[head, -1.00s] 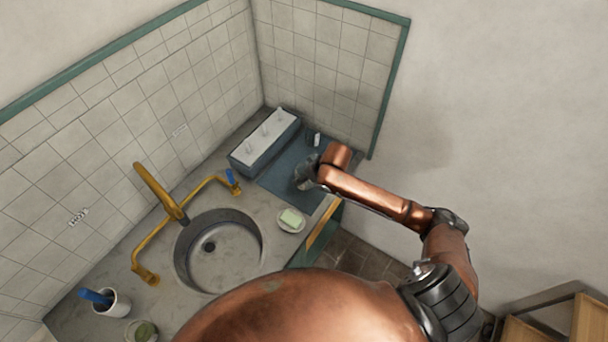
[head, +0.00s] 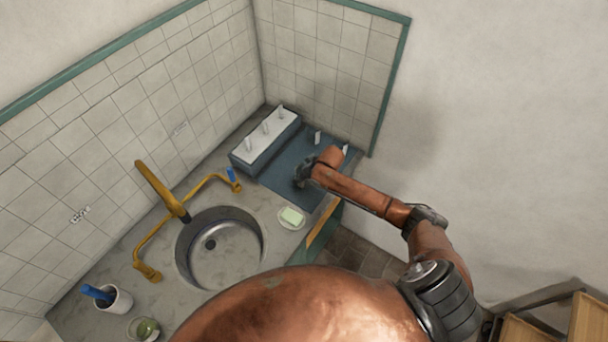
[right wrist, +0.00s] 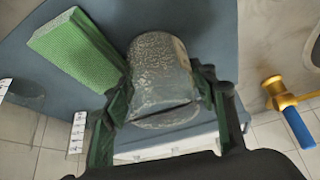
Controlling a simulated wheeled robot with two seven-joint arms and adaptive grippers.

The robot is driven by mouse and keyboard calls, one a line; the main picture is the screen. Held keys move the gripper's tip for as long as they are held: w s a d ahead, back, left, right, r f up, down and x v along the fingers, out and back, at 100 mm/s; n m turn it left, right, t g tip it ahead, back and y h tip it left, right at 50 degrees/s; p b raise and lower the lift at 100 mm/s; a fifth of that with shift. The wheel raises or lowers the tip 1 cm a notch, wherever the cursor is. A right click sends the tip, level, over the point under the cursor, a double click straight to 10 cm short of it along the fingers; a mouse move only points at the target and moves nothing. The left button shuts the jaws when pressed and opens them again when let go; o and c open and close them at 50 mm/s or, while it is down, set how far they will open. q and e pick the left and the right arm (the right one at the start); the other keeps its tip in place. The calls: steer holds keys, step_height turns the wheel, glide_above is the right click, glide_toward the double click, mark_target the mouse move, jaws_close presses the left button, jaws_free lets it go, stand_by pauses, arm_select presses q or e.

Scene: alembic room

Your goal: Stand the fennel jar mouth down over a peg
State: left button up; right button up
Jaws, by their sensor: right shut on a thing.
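The jar (right wrist: 160,75), cloudy speckled glass, sits between the fingers of my right gripper (right wrist: 165,103) in the right wrist view. The gripper is shut on it. I cannot read a label on it or tell which end is its mouth. In the head view my right gripper (head: 304,174) is over the blue-grey mat (head: 285,178), right of the peg rack, and the jar is mostly hidden. The peg rack (head: 262,158) is a blue-grey box with a white top and several upright pale pegs (head: 265,128), all bare. My left gripper is not in view.
Small white cards (head: 318,137) stand on the mat near the wall. A sink (head: 220,248), a brass tap (head: 160,190) and a soap dish (head: 291,219) are nearer. Tiled walls close off the back and right.

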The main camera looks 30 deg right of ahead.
steer(key=shift+f, duration=0.15)
steer(key=o, duration=1.6)
steer(key=shift+o, duration=0.2)
steer(key=v, duration=1.2)
